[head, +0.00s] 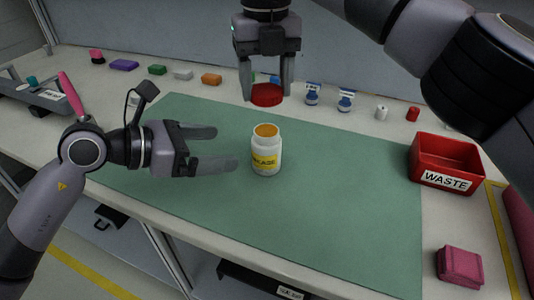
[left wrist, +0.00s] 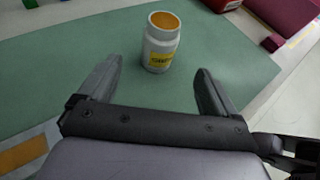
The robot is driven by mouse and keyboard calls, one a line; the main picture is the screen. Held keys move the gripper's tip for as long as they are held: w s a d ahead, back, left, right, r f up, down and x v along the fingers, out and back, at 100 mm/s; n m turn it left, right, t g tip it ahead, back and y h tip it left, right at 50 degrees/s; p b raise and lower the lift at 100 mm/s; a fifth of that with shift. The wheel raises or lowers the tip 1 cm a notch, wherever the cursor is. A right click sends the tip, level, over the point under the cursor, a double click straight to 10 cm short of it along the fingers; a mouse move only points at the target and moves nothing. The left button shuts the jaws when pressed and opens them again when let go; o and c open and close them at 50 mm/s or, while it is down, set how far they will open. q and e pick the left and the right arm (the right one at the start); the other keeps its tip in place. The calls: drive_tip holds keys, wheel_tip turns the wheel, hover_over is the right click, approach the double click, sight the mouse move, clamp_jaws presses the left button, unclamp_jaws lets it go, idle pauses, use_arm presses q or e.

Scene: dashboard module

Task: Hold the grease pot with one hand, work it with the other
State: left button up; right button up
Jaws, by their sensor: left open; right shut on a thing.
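The grease pot (head: 266,155) is a white jar with a yellow label, upright on the green mat (head: 340,200). Its top is open and shows orange grease inside. It also shows in the left wrist view (left wrist: 161,45), ahead of the fingers. My left gripper (head: 226,148) is open and empty, just left of the pot, its fingers pointing at it without reaching around it. My right gripper (head: 267,92) points down above the pot and is shut on a red lid (head: 267,95). The lid is apart from the pot.
A red waste bin (head: 445,162) stands at the right edge of the mat, with a pink block (head: 459,265) nearer the front. The mat around the pot is clear.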

use_arm(q)
drive_tip(key=x, duration=1.1)
drive_tip(key=shift+w+d+f, duration=0.1)
drive_tip(key=shift+d+f, duration=0.05)
drive_tip(key=shift+d, duration=0.2)
drive_tip(key=c, duration=1.5)
use_arm(e)
drive_tip(key=shift+f, duration=0.1)
hover_over(265, 131)
drive_tip(key=shift+d+f, duration=0.15)
drive_tip(key=shift+f, duration=2.3)
drive_tip(key=shift+f, duration=0.1)
drive_tip(key=shift+f, duration=0.75)
drive_tip(key=shift+f, duration=0.6)
use_arm(q)
clamp_jaws()
use_arm(e)
drive_tip(key=o, duration=1)
drive_tip(key=shift+o, duration=0.5)
drive_tip(key=shift+a, duration=0.2)
